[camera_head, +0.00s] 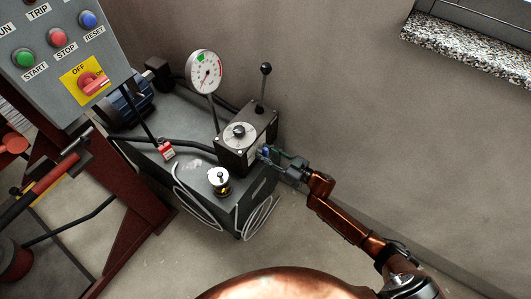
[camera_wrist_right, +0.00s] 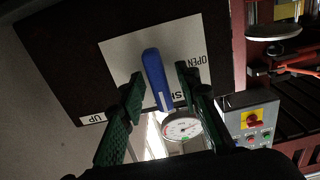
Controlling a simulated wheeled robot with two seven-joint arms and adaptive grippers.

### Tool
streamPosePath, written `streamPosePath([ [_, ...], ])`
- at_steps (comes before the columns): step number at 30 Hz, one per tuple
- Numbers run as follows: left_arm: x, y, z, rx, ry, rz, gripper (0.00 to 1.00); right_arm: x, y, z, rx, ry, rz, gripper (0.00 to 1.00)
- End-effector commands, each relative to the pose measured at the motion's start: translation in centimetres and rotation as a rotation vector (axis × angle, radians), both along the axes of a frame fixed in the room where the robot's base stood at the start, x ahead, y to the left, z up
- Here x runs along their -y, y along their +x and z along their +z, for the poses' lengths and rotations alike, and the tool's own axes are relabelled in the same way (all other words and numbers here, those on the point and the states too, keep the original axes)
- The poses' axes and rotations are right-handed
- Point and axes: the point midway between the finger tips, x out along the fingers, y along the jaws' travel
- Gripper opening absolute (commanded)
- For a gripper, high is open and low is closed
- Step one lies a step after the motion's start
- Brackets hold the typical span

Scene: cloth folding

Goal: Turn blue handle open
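The blue handle (camera_wrist_right: 157,80) stands out from a white label plate (camera_wrist_right: 120,62) on the dark box's face. In the right wrist view it points nearly up and down, leaning slightly, with "OPEN" to its right and partly hidden letters near its lower end. My right gripper (camera_wrist_right: 160,75) has its green fingers on either side of the handle, with a visible gap on each side. In the head view my right gripper (camera_head: 270,154) is at the right face of the black box (camera_head: 245,138), and only a little of the blue handle (camera_head: 265,150) shows. My left gripper is not in view.
A gauge (camera_head: 204,71) and a black-knobbed lever (camera_head: 264,85) rise by the box. A control panel (camera_head: 60,50) is at the left. Bare floor and wall lie to the right.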

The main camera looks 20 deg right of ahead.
Motion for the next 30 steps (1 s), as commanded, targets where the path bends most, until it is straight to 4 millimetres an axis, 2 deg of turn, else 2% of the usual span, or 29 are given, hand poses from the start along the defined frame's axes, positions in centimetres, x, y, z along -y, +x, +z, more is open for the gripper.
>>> streamPosePath([
  [4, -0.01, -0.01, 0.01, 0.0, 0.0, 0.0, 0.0, 0.02, -0.01, 0.01, 0.0, 0.0, 0.0, 0.29],
  [17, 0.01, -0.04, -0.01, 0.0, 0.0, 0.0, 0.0, 0.05, -0.03, -0.02, 0.001, -0.001, 0.0, 0.0],
  [30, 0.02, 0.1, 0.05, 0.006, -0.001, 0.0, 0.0, 0.02, -0.06, 0.0, 0.018, -0.023, 0.0, 0.0],
])
